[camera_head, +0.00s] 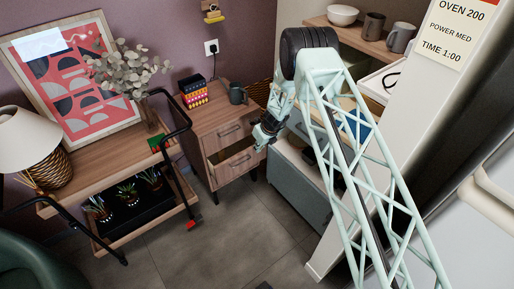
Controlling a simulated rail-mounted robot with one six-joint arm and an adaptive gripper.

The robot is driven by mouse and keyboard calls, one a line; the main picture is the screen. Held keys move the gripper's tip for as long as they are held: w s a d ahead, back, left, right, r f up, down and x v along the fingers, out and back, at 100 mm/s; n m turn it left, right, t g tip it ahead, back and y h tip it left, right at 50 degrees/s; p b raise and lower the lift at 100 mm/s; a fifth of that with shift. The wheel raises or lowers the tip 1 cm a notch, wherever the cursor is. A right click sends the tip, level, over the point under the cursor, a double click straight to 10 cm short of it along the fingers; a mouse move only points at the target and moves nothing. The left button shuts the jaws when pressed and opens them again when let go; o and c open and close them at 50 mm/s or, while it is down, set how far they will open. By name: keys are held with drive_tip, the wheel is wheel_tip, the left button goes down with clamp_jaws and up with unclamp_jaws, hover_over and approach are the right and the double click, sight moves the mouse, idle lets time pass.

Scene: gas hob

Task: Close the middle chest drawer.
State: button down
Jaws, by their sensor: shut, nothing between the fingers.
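The wooden chest (205,116) stands against the wall in the centre of the view. Its upper drawer front (230,132) looks flush. Below it, a drawer (240,166) with a dark handle is pulled out, and its pale inside shows over the front's top edge. My gripper (262,142) is shut and empty, beside the chest's right side near the pulled-out drawer. I cannot tell whether it touches the drawer front.
A striped box (194,91) and a dark mug (237,94) stand on the chest. A wooden cart (92,181) with plants is at the left. A grey cabinet (297,187) stands right of my gripper. The floor (225,235) in front of the chest is clear.

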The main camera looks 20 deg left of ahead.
drive_tip(key=shift+w+a, duration=0.25)
drive_tip(key=shift+a, duration=0.1)
drive_tip(key=shift+w+a, duration=0.1)
idle(0.4)
